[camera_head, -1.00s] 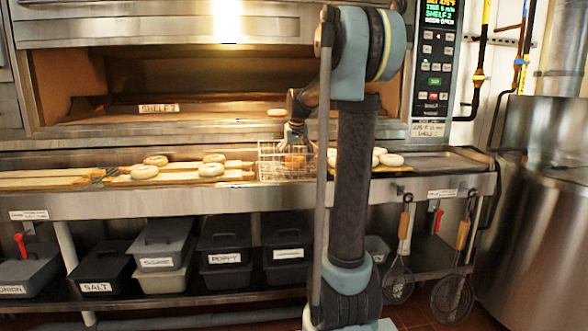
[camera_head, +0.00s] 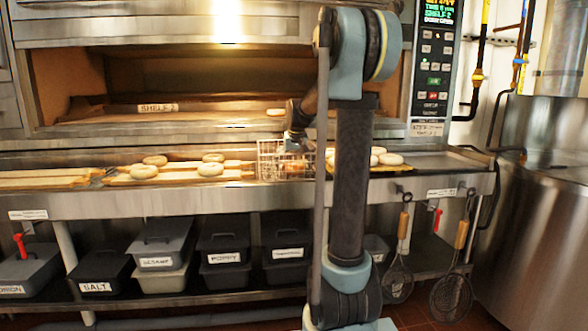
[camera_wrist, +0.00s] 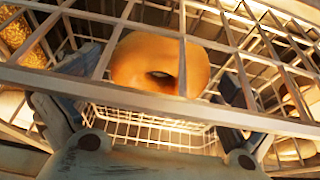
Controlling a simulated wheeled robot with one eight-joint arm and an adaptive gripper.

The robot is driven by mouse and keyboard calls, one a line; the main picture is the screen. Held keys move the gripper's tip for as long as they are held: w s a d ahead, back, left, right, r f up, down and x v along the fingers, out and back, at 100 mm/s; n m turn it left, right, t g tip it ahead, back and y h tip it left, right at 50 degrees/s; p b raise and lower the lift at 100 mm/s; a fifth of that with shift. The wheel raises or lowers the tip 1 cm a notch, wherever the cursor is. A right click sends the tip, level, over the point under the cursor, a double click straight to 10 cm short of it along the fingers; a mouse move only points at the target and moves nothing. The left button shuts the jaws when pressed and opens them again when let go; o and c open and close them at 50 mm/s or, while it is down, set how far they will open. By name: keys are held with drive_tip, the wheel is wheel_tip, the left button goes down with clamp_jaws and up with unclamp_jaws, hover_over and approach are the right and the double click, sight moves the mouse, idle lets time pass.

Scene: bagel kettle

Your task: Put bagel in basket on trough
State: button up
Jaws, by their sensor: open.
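The wire basket (camera_head: 270,163) stands on the counter trough in front of the oven, partly behind my arm. A golden bagel (camera_wrist: 150,62) shows through the basket's wires in the wrist view and appears to be inside the basket. My gripper (camera_head: 297,146) is at the basket's top in the head view. In the wrist view its two fingers (camera_wrist: 155,88) are spread apart, one on each side of the bagel. Whether the fingers touch the bagel or the wires I cannot tell.
Several pale bagels (camera_head: 210,169) lie on wooden boards left of the basket, and more (camera_head: 390,159) lie to its right. The oven shelf (camera_head: 200,117) is open behind. A large steel kettle (camera_head: 540,200) stands at the right. Lidded bins fill the lower shelf.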

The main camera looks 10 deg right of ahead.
drive_tip(key=v, duration=1.2)
drive_tip(key=s+d+f+g, duration=0.1)
drive_tip(key=s+f, duration=1.3)
drive_tip(key=s, duration=0.5)
drive_tip(key=s+f+g, duration=0.1)
drive_tip(key=s+f, duration=1.4)
drive_tip(key=s, duration=0.4)
drive_tip(key=shift+d, duration=0.35)
